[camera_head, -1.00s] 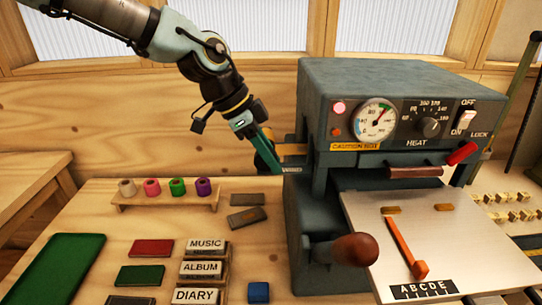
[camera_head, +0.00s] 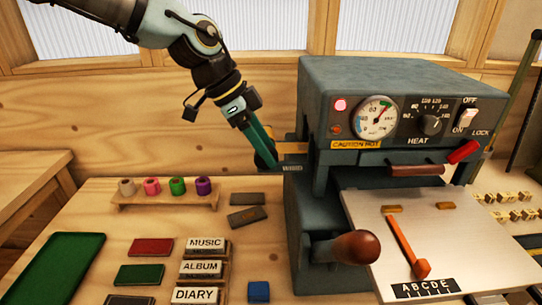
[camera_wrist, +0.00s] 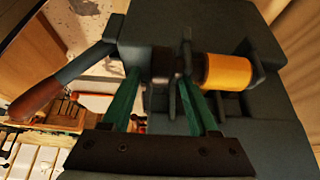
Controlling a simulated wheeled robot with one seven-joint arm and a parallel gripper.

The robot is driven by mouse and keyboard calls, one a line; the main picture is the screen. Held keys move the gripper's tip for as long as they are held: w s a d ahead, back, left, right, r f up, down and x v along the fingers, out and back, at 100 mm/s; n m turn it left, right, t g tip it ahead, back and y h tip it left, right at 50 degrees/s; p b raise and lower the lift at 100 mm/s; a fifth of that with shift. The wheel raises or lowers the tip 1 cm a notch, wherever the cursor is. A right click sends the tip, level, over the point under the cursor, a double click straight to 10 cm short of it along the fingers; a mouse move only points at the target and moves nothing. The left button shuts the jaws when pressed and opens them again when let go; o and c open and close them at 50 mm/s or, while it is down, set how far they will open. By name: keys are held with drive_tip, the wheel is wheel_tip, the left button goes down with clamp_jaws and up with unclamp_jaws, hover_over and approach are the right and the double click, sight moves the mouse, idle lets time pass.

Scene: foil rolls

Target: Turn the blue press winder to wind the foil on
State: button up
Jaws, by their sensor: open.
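The blue-grey press (camera_head: 395,75) stands right of centre in the head view, and its body fills much of the wrist view. My gripper (camera_head: 268,152) is at the press's upper left side, with green fingers pointing down toward it. In the wrist view my gripper (camera_wrist: 163,80) is open, its fingers on either side of a dark round part (camera_wrist: 164,64), apparently the winder. I cannot tell whether they touch it. A gold foil roll (camera_wrist: 226,71) sits just right of that part. Gold foil (camera_head: 294,148) shows beside my fingers in the head view; the winder is hidden there.
A wooden-knobbed lever (camera_head: 356,249) sticks out from the press's front. A rack of coloured foil rolls (camera_head: 166,200) stands to the left, with type blocks (camera_head: 205,268) and covers (camera_head: 66,265) in front. A plate (camera_head: 450,240) lies at right.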

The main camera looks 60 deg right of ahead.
drive_tip(key=b+v, duration=0.1)
drive_tip(key=v, duration=0.7)
drive_tip(key=shift+w+r+b, duration=0.15)
drive_tip(key=shift+r+b, duration=0.1)
drive_tip(key=shift+b, duration=0.05)
drive_tip(key=shift+a, duration=0.1)
